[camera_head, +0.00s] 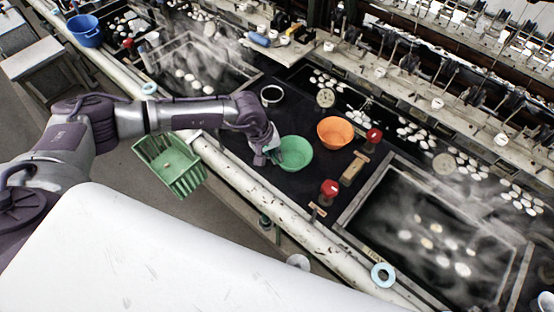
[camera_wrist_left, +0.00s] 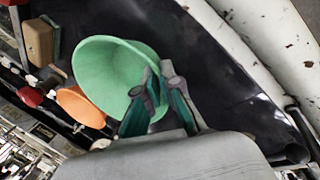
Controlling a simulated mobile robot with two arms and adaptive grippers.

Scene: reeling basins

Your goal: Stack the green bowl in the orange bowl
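The green bowl (camera_head: 296,152) sits upright on the dark surface between the basins. The orange bowl (camera_head: 335,131) stands beside it, to the right and a little further back, apart from it and empty. My left gripper (camera_head: 268,158) is at the green bowl's left rim. In the left wrist view its fingers (camera_wrist_left: 160,78) straddle the near rim of the green bowl (camera_wrist_left: 112,72), close together. I cannot tell whether they press on the rim. The orange bowl (camera_wrist_left: 80,106) shows behind the green one. My right gripper is in neither view.
Red-topped items (camera_head: 329,188) and a wooden block (camera_head: 354,168) lie right of the bowls. A dark round cup (camera_head: 272,95) stands behind. A steaming basin (camera_head: 430,235) is at right. A pale pipe (camera_head: 240,175) runs along the front edge, with a green crate (camera_head: 172,165) beside it.

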